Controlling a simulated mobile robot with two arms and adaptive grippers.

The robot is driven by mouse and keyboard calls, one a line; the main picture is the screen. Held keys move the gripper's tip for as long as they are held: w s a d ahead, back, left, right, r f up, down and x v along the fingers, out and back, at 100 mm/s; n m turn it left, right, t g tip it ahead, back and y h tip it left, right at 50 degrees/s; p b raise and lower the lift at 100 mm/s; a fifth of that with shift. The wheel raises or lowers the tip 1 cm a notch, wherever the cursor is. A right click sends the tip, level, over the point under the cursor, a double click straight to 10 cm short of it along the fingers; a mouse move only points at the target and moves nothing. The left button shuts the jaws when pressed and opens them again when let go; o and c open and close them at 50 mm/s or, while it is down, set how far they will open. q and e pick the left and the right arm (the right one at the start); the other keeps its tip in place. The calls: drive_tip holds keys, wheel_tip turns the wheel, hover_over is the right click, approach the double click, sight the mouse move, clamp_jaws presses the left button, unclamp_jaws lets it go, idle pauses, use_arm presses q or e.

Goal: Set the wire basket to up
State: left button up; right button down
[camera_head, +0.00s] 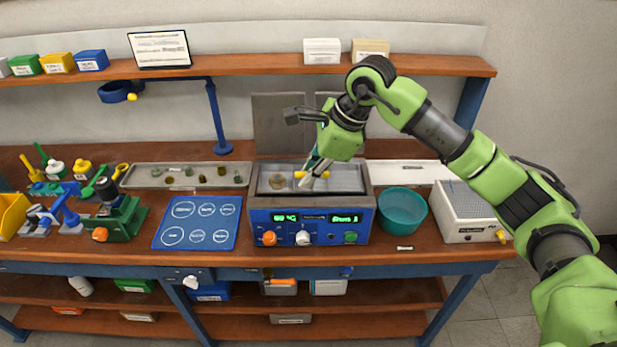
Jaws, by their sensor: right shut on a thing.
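A blue bath (313,218) with a steel basin stands on the middle of the bench. Its panel has green displays and three knobs, orange, white and green. My right gripper (312,177) reaches down over the basin from above. It is shut on a yellow handle (322,174), which I take to be the wire basket's. The basket's mesh is hard to make out inside the basin. A round brownish object (277,182) shows inside the basin at left. Two grey lid panels (279,122) stand upright behind the bath. My left gripper is not in view.
A teal bowl (402,212) and a white box (466,212) stand to the right. A blue mat (197,222) with white circles and a tray of small parts (150,178) lie to the left. A wooden shelf (240,70) runs above.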

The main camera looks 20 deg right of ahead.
drive_tip(key=c, duration=2.3)
unclamp_jaws()
drive_tip(key=shift+w+r, duration=0.2)
drive_tip(key=shift+r, duration=0.2)
drive_tip(key=shift+o, duration=1.1)
drive_tip(key=shift+s+f, duration=0.1)
drive_tip(key=shift+s, duration=0.1)
drive_tip(key=shift+d, duration=0.1)
drive_tip(key=v, duration=1.2)
drive_tip(key=shift+s, duration=0.1)
